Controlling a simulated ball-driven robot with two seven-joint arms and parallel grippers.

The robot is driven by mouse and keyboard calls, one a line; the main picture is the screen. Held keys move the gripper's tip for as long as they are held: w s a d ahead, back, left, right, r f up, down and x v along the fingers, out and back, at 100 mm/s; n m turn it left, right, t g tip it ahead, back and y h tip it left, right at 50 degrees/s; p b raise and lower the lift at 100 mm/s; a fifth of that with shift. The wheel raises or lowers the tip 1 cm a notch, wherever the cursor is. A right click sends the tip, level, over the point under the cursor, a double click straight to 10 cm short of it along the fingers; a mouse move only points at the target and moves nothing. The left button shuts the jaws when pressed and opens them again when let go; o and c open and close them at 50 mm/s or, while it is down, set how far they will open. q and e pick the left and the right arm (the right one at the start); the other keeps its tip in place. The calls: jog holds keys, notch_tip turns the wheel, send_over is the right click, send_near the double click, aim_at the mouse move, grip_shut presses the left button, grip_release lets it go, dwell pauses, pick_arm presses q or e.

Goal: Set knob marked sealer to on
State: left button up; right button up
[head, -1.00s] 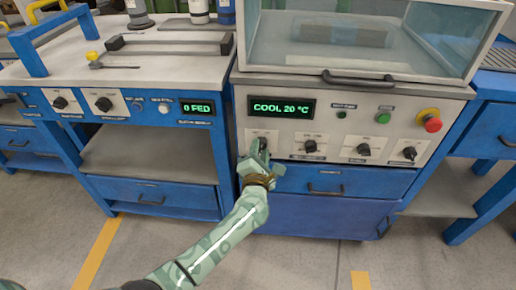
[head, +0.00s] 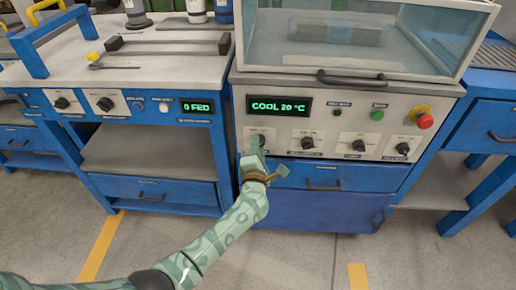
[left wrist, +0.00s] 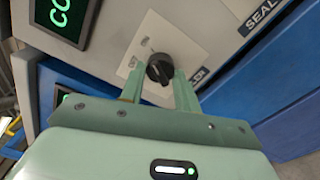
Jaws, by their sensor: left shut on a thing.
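A black knob (head: 261,138) sits on a pale plate at the left end of the right machine's front panel, under the green display. My left gripper (head: 256,148) is at this knob and partly covers it. In the left wrist view its two fingers (left wrist: 160,76) are closed on either side of the black knob (left wrist: 159,69). The plate's lower label is partly hidden by a finger. The knob's pointer direction is hard to tell. My right gripper is not in view.
The display (head: 279,106) reads COOL 20 °C. Other knobs (head: 307,143) and a red button (head: 424,121) lie to the right on the same panel. A drawer with a handle (head: 322,186) is below. The left bench (head: 160,72) stands close by.

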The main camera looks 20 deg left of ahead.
pick_arm(q)
jog(key=o, duration=1)
jog(key=shift+d+f, duration=0.1)
jog(key=p+v, duration=0.5)
jog(key=v, duration=1.1)
jog(key=shift+s, duration=0.2)
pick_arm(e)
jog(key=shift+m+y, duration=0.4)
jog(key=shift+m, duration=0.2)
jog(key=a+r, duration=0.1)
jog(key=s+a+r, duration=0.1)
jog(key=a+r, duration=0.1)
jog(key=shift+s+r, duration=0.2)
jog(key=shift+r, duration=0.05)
